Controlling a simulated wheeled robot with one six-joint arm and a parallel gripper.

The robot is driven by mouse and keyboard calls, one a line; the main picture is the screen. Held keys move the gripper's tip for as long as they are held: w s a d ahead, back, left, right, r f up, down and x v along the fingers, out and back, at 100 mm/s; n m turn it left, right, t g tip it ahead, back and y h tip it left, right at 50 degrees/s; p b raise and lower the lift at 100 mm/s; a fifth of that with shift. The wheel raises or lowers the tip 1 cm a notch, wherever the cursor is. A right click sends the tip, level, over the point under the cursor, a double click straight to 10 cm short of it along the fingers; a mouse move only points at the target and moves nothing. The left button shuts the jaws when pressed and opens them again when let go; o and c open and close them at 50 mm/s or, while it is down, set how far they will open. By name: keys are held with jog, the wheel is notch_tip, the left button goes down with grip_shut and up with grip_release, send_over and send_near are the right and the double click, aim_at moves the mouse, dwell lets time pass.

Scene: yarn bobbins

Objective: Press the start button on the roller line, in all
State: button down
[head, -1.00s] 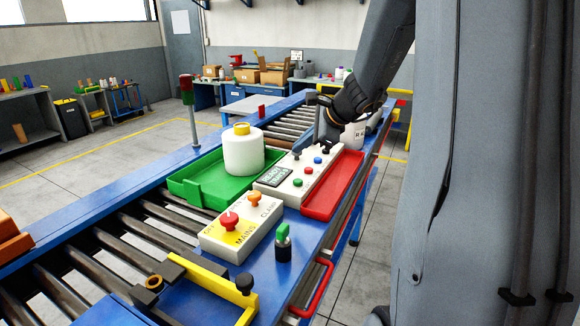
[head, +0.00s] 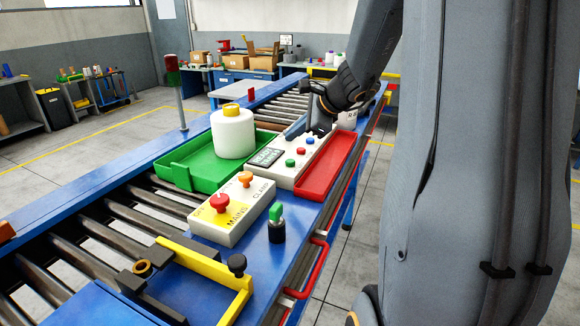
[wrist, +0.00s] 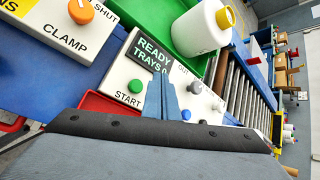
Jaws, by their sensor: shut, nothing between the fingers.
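The roller line's white control box (head: 283,176) stands between the green tray and the red tray. It has a green button (head: 290,162), a red button (head: 301,151) and a blue button (head: 310,141) in a row. In the wrist view a green button (wrist: 135,87) sits by the word START, under a display (wrist: 150,52) reading READY and TRAYS 0. My gripper (head: 314,127) is shut and empty over the far end of the box. Its fingertips (wrist: 161,78) show right of the green button in the wrist view; contact cannot be told.
A second box (head: 232,208) marked MAINS and CLAMP has a red mushroom knob (head: 220,203) and an orange knob (head: 245,179). A green-topped switch (head: 277,222) stands nearby. A white bobbin (head: 233,134) stands in the green tray (head: 185,168). The red tray (head: 325,168) lies alongside the control box.

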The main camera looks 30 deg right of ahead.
aim_at(294, 162)
jog(key=shift+f+b, duration=1.85)
jog(key=shift+f, duration=0.55)
jog(key=shift+f, duration=0.15)
jog(key=shift+f+b, duration=0.25)
jog(key=shift+b, duration=0.2)
